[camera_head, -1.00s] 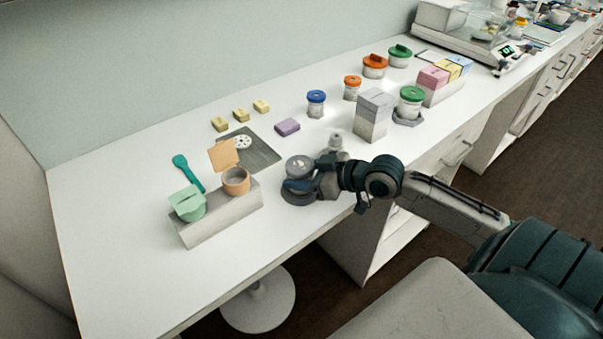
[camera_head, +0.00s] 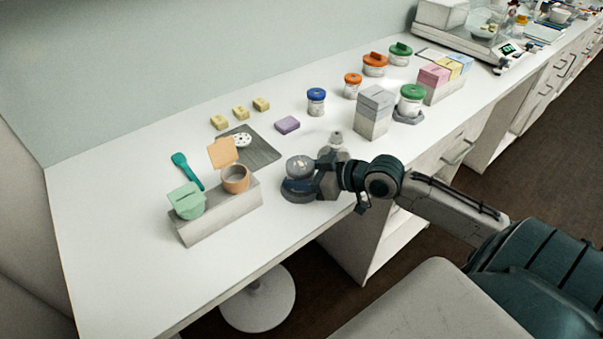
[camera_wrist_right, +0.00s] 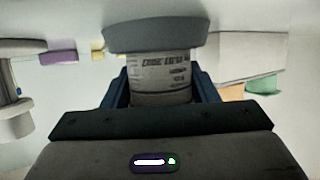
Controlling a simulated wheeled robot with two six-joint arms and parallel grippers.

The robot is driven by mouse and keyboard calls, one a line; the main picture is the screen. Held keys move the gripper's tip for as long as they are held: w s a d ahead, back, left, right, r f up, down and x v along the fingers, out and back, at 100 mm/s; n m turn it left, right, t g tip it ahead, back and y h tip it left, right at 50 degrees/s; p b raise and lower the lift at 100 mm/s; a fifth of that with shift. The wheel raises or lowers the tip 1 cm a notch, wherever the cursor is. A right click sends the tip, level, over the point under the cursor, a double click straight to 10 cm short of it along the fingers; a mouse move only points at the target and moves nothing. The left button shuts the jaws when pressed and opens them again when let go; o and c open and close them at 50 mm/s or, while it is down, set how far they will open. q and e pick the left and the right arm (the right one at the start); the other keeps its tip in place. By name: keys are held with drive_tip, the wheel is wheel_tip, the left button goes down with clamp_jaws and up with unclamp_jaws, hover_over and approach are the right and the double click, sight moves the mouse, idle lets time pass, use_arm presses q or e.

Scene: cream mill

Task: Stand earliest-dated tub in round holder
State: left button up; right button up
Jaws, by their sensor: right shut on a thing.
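A tub with a grey lid (camera_head: 299,166) stands upright at the dark grey round holder (camera_head: 291,197), close to the table's front edge. My right gripper (camera_head: 301,184) is shut on this tub from the right side. In the right wrist view, which looks upside down, the blue fingers hold the tub's pale body (camera_wrist_right: 160,78), and its printed label is too blurred to read. The grey round rim (camera_wrist_right: 152,36) there touches or overlaps the tub's end; I cannot tell how deep the tub sits. Other tubs have blue (camera_head: 316,95), orange (camera_head: 353,79) and green (camera_head: 412,92) lids. My left gripper is not in view.
A pale block with green (camera_head: 187,200) and orange (camera_head: 235,178) cups stands left of the holder. A tall grey box (camera_head: 373,115) stands right. The table's left end is clear.

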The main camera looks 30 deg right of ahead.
drive_tip(key=shift+f, duration=0.15)
idle(0.5)
drive_tip(key=o, duration=1.3)
drive_tip(key=shift+s+d+r, duration=0.25)
drive_tip(key=shift+s+d, duration=0.15)
drive_tip(key=shift+s, duration=0.15)
drive_tip(key=shift+p+v, duration=0.6)
drive_tip(key=shift+v, duration=0.15)
drive_tip(key=p+v, duration=0.2)
drive_tip(key=p, duration=0.1)
drive_tip(key=p+v, duration=0.2)
drive_tip(key=p, duration=0.1)
drive_tip(key=p+v, duration=0.2)
drive_tip(key=p, duration=0.1)
drive_tip(key=shift+s+r+p, duration=0.15)
drive_tip(key=shift+r+p, duration=0.15)
drive_tip(key=shift+r, duration=0.05)
drive_tip(key=shift+s+d+p, duration=0.35)
drive_tip(key=shift+s+p, duration=0.3)
drive_tip(key=shift+p, duration=0.25)
